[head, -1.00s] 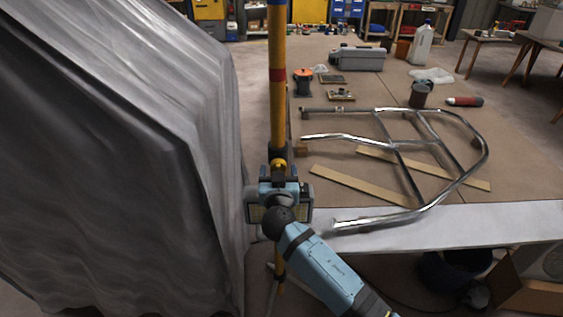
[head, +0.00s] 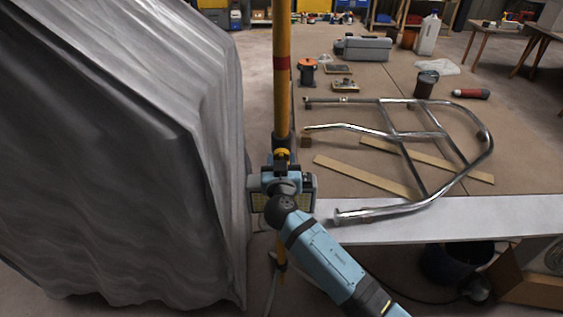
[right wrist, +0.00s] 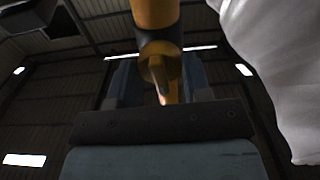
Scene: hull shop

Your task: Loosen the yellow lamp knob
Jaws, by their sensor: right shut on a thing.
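A yellow lamp pole (head: 282,85) with a red band stands upright in the middle of the head view. A lamp head (head: 310,186) with a pale panel is on the pole, partly hidden behind my right gripper. My right gripper (head: 281,169) is at the pole just under a yellow collar (head: 282,152). In the right wrist view, the yellow knob (right wrist: 159,72) is below the pole's yellow tube, between the gripper's blue fingers (right wrist: 160,84). The gripper is shut on the knob; the contact itself is dark. My left gripper is not in view.
A grey draped cover (head: 120,150) stands close on the left.

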